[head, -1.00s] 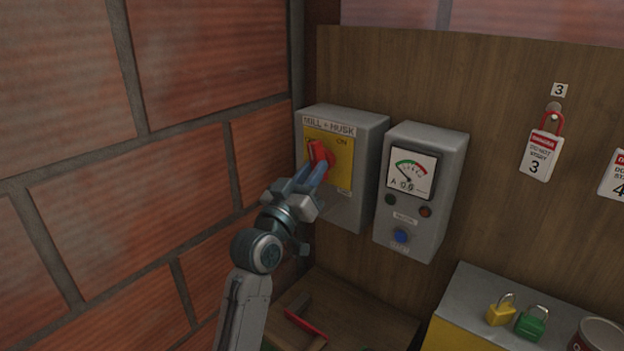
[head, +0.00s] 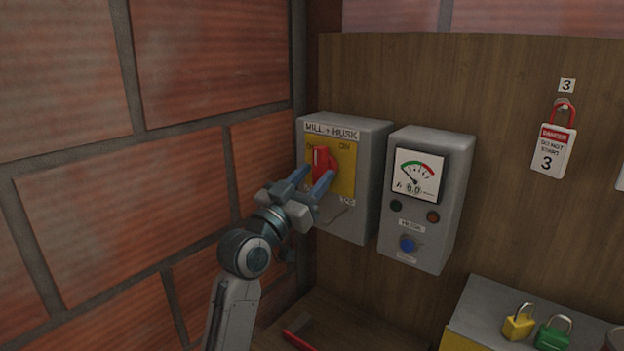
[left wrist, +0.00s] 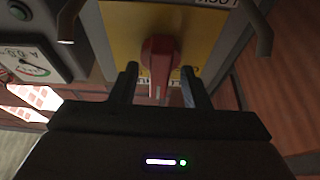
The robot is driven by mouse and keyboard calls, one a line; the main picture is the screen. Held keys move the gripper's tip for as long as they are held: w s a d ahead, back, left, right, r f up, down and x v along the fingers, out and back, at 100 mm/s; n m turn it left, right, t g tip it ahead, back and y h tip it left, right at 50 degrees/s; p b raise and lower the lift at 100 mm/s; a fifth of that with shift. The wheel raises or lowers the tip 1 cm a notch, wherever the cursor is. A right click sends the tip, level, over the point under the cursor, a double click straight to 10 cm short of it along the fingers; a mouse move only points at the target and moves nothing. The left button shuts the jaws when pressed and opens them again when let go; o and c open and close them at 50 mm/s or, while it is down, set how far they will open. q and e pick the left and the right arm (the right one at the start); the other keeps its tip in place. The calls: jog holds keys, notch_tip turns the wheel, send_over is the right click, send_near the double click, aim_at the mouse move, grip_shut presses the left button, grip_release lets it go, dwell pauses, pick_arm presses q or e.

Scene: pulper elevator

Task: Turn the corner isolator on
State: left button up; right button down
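The corner isolator is a grey box (head: 372,150) labelled "MILL + HUSK", with a yellow plate (head: 345,172) and a red rotary handle (head: 322,160). The handle stands roughly upright, toward the left of the "ON" mark. My left gripper (head: 312,181) is open just in front of the handle, its blue fingers apart. In the left wrist view the red handle (left wrist: 160,60) lies between the two fingertips (left wrist: 160,72), with gaps on both sides. Whether the fingers reach around it in depth is hard to tell. My right gripper is not in view.
A grey meter box (head: 428,200) with lamps and a blue button stands close right of the isolator. A brick wall (head: 120,200) is close on the left. A danger tag (head: 555,150) hangs at right. Yellow (head: 519,324) and green (head: 553,335) padlocks sit lower right.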

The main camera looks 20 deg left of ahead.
pick_arm(q)
jog(key=shift+f, duration=0.1)
jog(key=shift+s+a+f, duration=0.15)
jog(key=shift+s, duration=0.15)
jog(key=b+v, duration=0.4)
jog(key=v, duration=0.6)
